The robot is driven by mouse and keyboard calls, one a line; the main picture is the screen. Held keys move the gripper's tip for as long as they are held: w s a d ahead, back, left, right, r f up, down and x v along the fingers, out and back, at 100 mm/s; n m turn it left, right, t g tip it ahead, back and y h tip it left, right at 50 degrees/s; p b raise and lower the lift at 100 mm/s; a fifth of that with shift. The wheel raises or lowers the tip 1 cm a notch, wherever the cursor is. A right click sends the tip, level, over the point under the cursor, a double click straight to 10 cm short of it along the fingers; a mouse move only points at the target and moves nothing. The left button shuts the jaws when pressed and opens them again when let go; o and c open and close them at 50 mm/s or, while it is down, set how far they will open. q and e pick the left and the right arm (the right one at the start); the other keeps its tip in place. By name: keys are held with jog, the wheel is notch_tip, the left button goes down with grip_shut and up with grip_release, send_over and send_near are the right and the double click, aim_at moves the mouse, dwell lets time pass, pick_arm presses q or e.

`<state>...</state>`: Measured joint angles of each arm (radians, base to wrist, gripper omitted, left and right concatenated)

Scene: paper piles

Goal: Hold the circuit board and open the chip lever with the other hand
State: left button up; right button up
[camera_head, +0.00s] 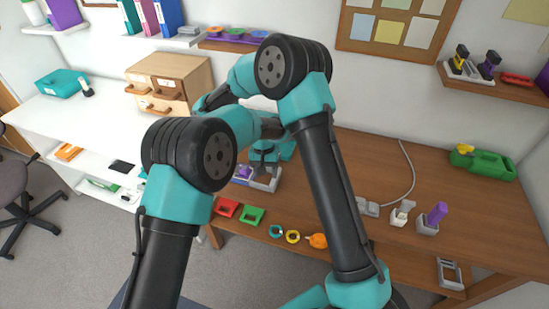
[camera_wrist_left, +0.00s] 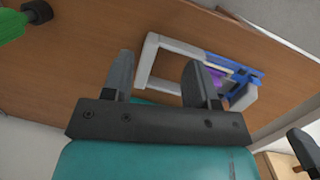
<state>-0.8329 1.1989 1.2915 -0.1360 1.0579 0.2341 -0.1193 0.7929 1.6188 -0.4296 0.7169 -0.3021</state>
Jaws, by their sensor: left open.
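A grey frame-like holder (camera_wrist_left: 152,62) lies on the brown desk, with a blue piece (camera_wrist_left: 238,68) and a purple part (camera_wrist_left: 243,91) at its right end in the left wrist view. The blue piece may be the circuit board; I cannot make out the chip lever. In the head view the grey holder (camera_head: 266,184) sits small below my left gripper (camera_head: 264,164). In the left wrist view my left gripper (camera_wrist_left: 158,62) is open and empty, its fingertips over the holder. My right gripper's jaws are not clear; a dark part at the wrist view's right edge may belong to it.
Red (camera_head: 227,208) and green (camera_head: 252,215) pieces, rings and an orange item lie on a lower shelf. A purple item in a stand (camera_head: 433,218) and a green box (camera_head: 483,163) stand to the right. A wooden drawer cabinet (camera_head: 165,82) stands behind left.

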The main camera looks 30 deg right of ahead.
pick_arm(q)
jog(key=d, duration=0.1)
jog(key=w+d+r+m+t, duration=0.1)
jog(key=d, duration=0.1)
jog(key=w+d+r+t, duration=0.1)
jog(key=shift+d+r, duration=0.15)
jog(key=shift+d, duration=0.1)
notch_tip(320, 180, down, 12)
dwell(0.7)
grip_shut()
dwell(0.5)
dwell(0.8)
